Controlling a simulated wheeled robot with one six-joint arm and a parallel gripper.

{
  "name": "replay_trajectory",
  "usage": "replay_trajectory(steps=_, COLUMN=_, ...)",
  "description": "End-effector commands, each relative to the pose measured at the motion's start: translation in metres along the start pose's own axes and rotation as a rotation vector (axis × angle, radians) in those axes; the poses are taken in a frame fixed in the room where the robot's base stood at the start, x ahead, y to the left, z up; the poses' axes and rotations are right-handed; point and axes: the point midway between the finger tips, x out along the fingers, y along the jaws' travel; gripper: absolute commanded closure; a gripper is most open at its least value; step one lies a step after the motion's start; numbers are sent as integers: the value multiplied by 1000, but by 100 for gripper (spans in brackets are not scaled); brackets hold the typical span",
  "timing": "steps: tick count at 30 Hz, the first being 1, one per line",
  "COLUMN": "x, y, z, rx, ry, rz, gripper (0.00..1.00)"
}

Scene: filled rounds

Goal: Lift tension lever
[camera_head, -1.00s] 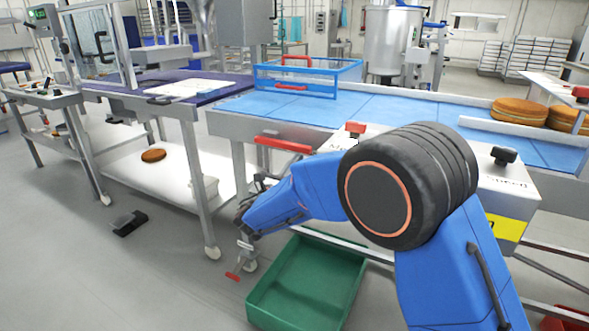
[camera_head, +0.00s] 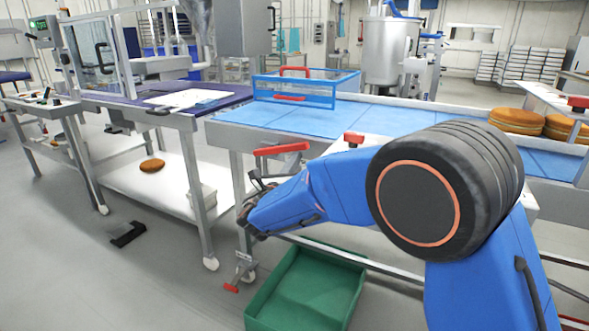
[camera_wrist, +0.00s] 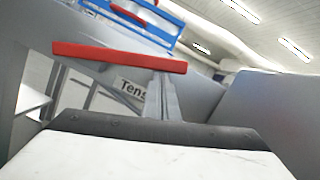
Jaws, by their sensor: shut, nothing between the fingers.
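The tension lever has a red crossbar (camera_head: 281,148), which shows at the front edge of the blue conveyor, left of the middle in the head view. In the wrist view the red crossbar (camera_wrist: 120,57) spans the left and middle, just beyond my gripper (camera_wrist: 163,98). A label (camera_wrist: 130,88) reading "Tens", the rest covered, shows behind it. My gripper is shut and empty, close under the bar; contact cannot be told. In the head view my gripper (camera_head: 258,183) is small and dark, below the bar.
A blue-framed guard (camera_head: 306,87) with red handles stands on the blue conveyor (camera_head: 400,115). A green crate (camera_head: 306,285) lies on the floor below. A table (camera_head: 165,105) stands left.

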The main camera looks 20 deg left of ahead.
Motion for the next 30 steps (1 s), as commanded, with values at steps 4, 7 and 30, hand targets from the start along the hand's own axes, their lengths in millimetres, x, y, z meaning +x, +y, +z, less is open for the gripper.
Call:
replay_trajectory(steps=4, x=5, y=-5, z=20, rx=-132, ry=-1, rz=32, gripper=100)
replay_trajectory(steps=7, x=8, y=-5, z=33, rx=-224, ry=-1, rz=55, gripper=100)
replay_trajectory(steps=30, x=27, y=24, z=112, rx=-829, ry=-1, rz=209, gripper=100)
